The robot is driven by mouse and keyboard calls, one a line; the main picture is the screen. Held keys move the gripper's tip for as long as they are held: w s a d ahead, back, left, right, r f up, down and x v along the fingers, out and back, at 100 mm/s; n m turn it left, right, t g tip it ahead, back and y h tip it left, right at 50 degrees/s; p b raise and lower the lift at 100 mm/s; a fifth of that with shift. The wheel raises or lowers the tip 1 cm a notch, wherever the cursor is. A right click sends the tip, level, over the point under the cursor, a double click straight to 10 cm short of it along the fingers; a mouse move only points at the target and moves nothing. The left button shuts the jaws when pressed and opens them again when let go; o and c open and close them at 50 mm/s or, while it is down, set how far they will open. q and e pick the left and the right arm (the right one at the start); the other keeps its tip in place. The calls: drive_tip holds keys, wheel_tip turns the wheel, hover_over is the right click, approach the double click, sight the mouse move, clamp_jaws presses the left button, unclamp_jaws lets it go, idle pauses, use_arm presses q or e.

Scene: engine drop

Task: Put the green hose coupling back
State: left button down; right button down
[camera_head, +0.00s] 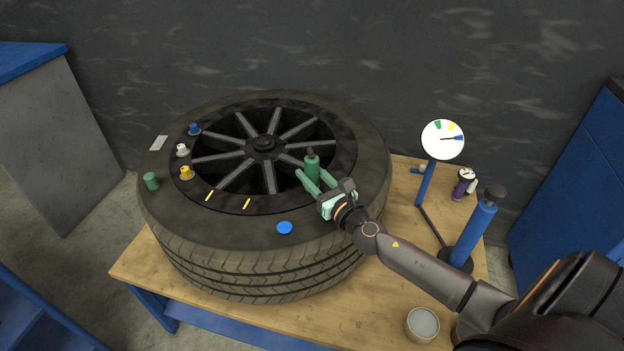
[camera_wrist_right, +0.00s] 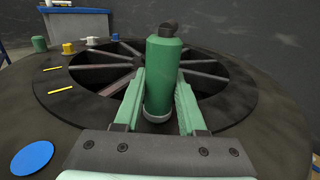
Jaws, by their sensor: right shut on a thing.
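The green hose coupling (camera_head: 312,166) is an upright green cylinder with a dark top. It stands over the front right part of the wheel (camera_head: 290,233), near the rim's inner edge. My right gripper (camera_head: 317,182) is shut on it, with one green finger on each side. In the right wrist view the coupling (camera_wrist_right: 163,75) is between the fingers of the gripper (camera_wrist_right: 160,100), with a pale ring at its foot. I cannot tell whether it touches the wheel or what is under it. My left gripper is not in view.
Blue (camera_head: 194,129), white (camera_head: 182,150) and yellow (camera_head: 187,173) caps sit on the rim's left; a green cap (camera_head: 151,181) and blue disc (camera_head: 285,228) are on the tyre. A gauge (camera_head: 442,139), blue pump (camera_head: 475,232) and tin (camera_head: 422,325) stand on the right of the table (camera_head: 135,265).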

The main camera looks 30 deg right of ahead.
drive_tip(key=shift+r, duration=0.15)
drive_tip(key=shift+f, duration=0.3)
drive_tip(key=shift+c, duration=2.4)
unclamp_jaws()
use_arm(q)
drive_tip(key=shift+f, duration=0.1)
use_arm(e)
drive_tip(key=shift+s, duration=0.3)
drive_tip(key=s+b, duration=0.2)
drive_tip(key=s, duration=0.9)
drive_tip(key=shift+a, duration=0.15)
drive_tip(key=shift+s, duration=0.45)
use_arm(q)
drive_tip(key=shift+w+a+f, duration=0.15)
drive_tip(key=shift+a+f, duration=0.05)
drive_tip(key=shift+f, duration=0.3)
use_arm(e)
drive_tip(key=shift+r, duration=0.1)
